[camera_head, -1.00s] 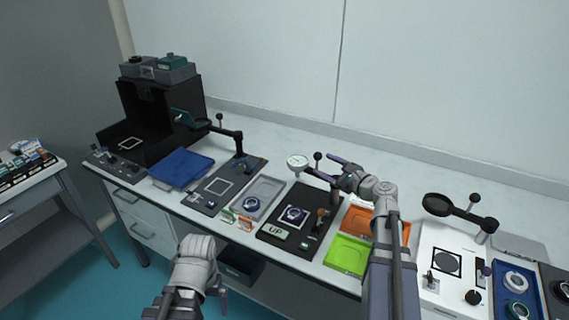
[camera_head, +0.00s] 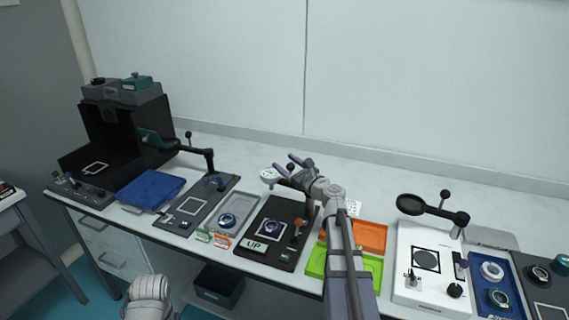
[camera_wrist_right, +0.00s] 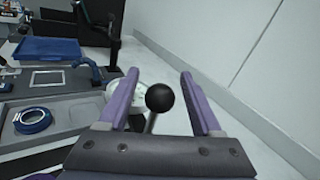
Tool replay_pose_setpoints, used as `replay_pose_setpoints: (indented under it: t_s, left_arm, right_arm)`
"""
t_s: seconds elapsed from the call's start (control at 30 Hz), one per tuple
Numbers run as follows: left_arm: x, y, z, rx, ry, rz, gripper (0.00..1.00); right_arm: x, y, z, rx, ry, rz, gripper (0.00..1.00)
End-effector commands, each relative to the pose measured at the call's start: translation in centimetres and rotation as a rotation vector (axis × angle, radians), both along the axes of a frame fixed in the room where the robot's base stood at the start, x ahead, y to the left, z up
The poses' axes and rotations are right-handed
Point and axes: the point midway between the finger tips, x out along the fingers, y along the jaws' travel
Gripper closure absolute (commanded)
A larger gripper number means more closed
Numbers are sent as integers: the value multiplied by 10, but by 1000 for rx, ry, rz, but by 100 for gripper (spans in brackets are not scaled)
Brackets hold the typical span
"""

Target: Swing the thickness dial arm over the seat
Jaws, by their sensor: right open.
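The thickness dial (camera_head: 269,176), a round white-faced gauge on a dark arm, stands at the back of a black station plate (camera_head: 252,232). The seat (camera_head: 271,228), a white-outlined square with a dark ring part on it, lies in front of the dial, which is not over it. My right gripper (camera_head: 287,167) is open at the dial arm. In the right wrist view the arm's black ball knob (camera_wrist_right: 160,97) shows between the open purple fingers, with clear gaps on both sides. The dial (camera_wrist_right: 118,95) is partly hidden behind the left finger.
An orange tray (camera_head: 370,237) and a green tray (camera_head: 315,262) lie right of the station. A grey tray (camera_head: 242,203) with a ringed part lies left. A white station (camera_head: 411,283) with a swing-arm magnifier (camera_head: 411,204) stands further right. The wall (camera_head: 420,90) is behind.

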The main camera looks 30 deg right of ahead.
Motion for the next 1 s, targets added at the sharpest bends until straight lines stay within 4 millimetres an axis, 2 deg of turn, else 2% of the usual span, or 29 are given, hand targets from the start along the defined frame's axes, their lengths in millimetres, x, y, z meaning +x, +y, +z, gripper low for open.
replay_pose_setpoints:
  t_s: [0.1, 0.4, 1.0]
  left_arm:
    - [0, 0, 0, 0, 0, 0, 0]
    - [0, 0, 0, 0, 0, 0, 0]
    - [0, 0, 0, 0, 0, 0, 0]
  right_arm:
    - [8, 1, 0, 0, 0, 1, 34]
    - [9, 1, 0, -1, 0, 0, 34]
    - [8, 1, 0, -1, 0, 0, 100]
